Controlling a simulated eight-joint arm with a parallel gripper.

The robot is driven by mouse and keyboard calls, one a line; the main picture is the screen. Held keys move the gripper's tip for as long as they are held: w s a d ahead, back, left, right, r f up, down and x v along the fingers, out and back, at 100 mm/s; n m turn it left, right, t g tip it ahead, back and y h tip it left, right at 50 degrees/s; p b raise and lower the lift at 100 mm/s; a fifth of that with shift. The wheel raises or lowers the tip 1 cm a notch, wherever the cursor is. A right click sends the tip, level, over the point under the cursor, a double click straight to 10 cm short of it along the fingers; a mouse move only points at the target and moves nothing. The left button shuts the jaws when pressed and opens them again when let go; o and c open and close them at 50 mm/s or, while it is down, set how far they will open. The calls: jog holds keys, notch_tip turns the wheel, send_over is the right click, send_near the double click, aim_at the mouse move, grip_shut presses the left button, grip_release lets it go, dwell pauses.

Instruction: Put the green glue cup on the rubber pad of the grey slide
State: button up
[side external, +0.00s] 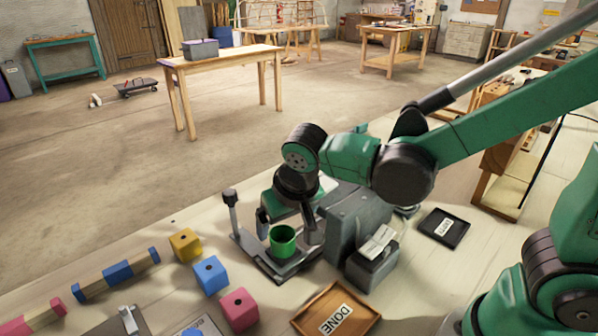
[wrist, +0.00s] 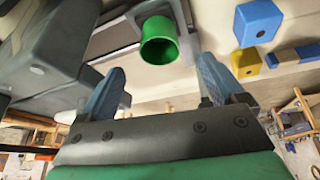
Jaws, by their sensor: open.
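The green glue cup (side external: 283,241) stands upright, with its open mouth up, at the grey slide (side external: 256,262) in the side external view. In the wrist view the cup (wrist: 160,45) shows just beyond my fingertips, over the slide's grey rail (wrist: 115,38). My gripper (side external: 287,222) points down above the cup, its fingers apart on either side of it. It also shows open in the wrist view (wrist: 161,77), with a gap between fingers and cup there. The rubber pad is not clearly seen; the cup's underside and what it rests on are hidden.
A grey machine block (side external: 352,222) stands close right of my gripper. A black-knobbed post (side external: 231,205) rises at left. Yellow (side external: 185,245), blue (side external: 210,275) and pink (side external: 239,309) blocks lie front left. A DONE tray (side external: 310,306) is in front; a dark labelled tray (side external: 458,226) is right.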

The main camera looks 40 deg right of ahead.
jog(key=d+v, duration=0.1)
jog(key=v, duration=0.5)
jog(key=s+d, duration=0.1)
jog(key=d, duration=0.1)
jog(key=d+n+t+y, duration=0.1)
jog(key=d, duration=0.1)
jog(key=s+d+n+t, duration=0.1)
jog(key=d, duration=0.1)
jog(key=shift+s+d+f, duration=0.1)
jog(key=shift+s+f, duration=0.15)
jog(key=shift+s, duration=0.15)
jog(key=shift+s+d+f+t+y, duration=0.15)
jog(key=shift+d+t+y, duration=0.15)
jog(key=shift+d+t, duration=0.15)
